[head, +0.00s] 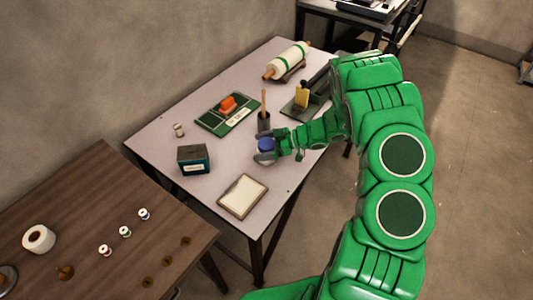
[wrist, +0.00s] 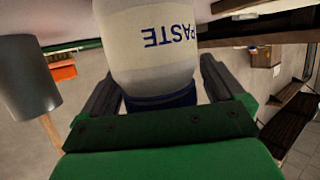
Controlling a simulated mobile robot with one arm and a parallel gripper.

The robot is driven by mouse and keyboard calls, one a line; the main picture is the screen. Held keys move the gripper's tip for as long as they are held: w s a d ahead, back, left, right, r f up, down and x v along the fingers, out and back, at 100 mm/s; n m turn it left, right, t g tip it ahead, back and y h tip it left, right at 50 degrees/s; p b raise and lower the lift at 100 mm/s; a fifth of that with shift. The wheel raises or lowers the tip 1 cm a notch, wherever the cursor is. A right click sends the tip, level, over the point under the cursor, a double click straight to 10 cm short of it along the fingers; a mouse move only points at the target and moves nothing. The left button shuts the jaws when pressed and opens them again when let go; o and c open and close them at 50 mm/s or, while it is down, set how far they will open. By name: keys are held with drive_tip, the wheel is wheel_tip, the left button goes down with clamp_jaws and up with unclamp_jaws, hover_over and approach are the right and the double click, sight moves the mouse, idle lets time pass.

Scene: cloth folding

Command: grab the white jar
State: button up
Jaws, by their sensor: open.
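The white jar (head: 264,157) stands near the middle of the grey table, with a blue lid (head: 266,144). The wrist view shows the jar (wrist: 152,55) large and upside down in the picture, with blue letters "PASTE" and its dark blue lid (wrist: 160,98) close to my palm. My gripper (head: 272,149) is at the jar from the right. In the wrist view its open jaws (wrist: 157,72) have one finger on each side of the jar. I cannot tell whether either finger touches it. Part of the jar is hidden behind the gripper.
A teal-and-black box (head: 193,159) is to the left and a framed white tray (head: 242,196) in front. A green mat (head: 212,123) with an orange item lies behind. A brown table (head: 85,220) stands front left.

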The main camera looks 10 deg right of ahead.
drive_tip(key=shift+a, duration=0.1)
drive_tip(key=c, duration=1.4)
